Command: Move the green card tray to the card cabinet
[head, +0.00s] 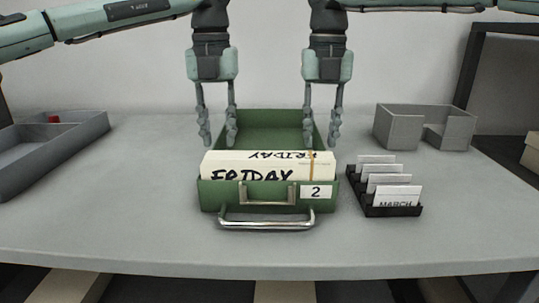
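The green card tray (222,195) sits on the middle of the table. It has a metal handle, a label reading 2, and cream cards (225,163) marked FRIDAY near its front. My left gripper (218,142) is open, its fingers pointing down at the tray's left wall, one outside and one inside. My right gripper (320,142) is open in the same way at the right wall. I cannot tell whether the fingers touch the walls. No card cabinet can be identified for certain; a dark-framed structure (505,75) stands at the far right.
A black rack (408,211) of small white cards, one reading MARCH, stands close to the tray's right. A grey open-front box (395,128) is behind it. A grey bin (75,150) with something red lies at the left. The table between bin and tray is clear.

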